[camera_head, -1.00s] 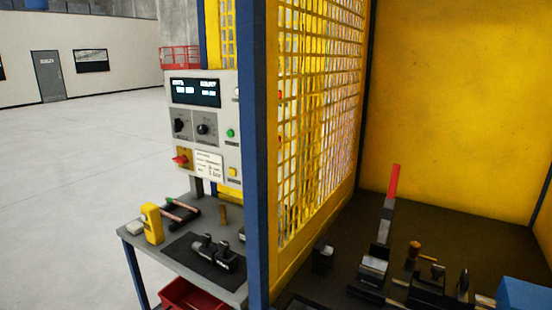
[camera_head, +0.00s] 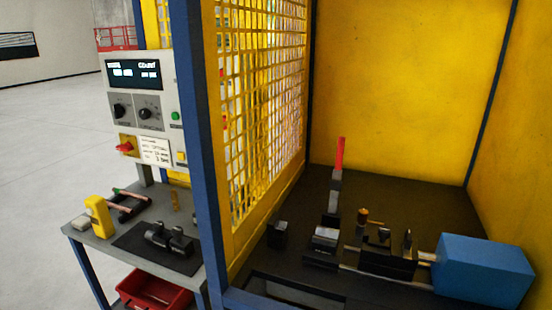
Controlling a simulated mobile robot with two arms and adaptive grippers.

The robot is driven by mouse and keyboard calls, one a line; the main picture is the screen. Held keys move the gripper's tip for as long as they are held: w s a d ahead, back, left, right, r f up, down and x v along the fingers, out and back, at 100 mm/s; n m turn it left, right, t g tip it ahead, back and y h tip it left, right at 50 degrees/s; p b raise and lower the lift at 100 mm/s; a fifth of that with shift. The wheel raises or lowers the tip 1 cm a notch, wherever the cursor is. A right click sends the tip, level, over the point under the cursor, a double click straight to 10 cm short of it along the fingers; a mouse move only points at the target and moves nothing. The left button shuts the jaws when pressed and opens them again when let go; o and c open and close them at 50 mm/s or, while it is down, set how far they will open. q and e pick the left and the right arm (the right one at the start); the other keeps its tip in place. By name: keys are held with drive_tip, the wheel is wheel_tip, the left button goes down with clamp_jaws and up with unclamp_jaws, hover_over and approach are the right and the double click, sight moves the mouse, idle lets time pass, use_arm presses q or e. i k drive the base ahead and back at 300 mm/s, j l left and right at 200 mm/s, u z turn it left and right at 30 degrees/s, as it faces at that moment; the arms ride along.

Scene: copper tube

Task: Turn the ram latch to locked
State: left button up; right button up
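The machine with the ram stands on the dark bed inside the yellow cage. It has a blue box (camera_head: 484,270) at its right end, rods, and dark blocks (camera_head: 386,264) on them. An upright grey lever with a red grip (camera_head: 340,155) stands at the back. A small orange-brown knob with a short handle (camera_head: 363,215) sits behind the blocks. I cannot tell for sure which part is the ram latch, or its setting. Neither of my grippers is in view.
A blue post (camera_head: 199,130) and a yellow mesh panel (camera_head: 262,110) stand left of the machine. A control panel (camera_head: 141,105) hangs over a grey side table (camera_head: 96,241) with a yellow device (camera_head: 98,216) on it. A red bin (camera_head: 152,292) is below. The floor at left is clear.

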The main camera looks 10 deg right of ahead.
sight(406, 245)
drive_tip(key=z, duration=1.2)
